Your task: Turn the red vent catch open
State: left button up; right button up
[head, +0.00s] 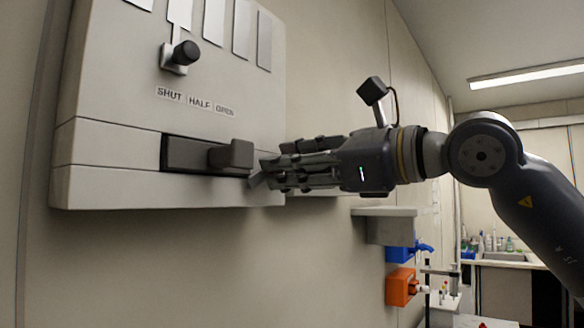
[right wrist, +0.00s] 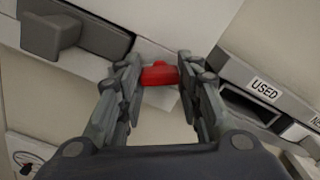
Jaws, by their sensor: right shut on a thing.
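The red vent catch (right wrist: 160,74) shows in the right wrist view, on the pale panel between my fingertips. My right gripper (head: 266,172) comes in from the right in the head view, with its fingertips at the lower right edge of the wall unit (head: 110,110). In the right wrist view my right gripper (right wrist: 157,66) is shut on the red catch, one finger on each side. In the head view the catch is hidden by the fingers. My left gripper is not in view.
A dark handle (head: 231,155) in a dark slot sits just left of the fingertips. Above it is a black knob (head: 185,53) over labels SHUT, HALF, OPEN. A bin labelled USED (right wrist: 264,89) stands to the right in the wrist view. A blue item (head: 402,253) and an orange box (head: 401,288) hang lower right.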

jog(key=n+p, duration=0.1)
jog(key=n, duration=1)
jog(key=shift+n, duration=0.3)
dwell(0.4)
jog(key=o, duration=1.1)
jog(key=shift+c, duration=0.2)
jog(key=v, duration=1.2)
jog(key=shift+w+f, duration=0.1)
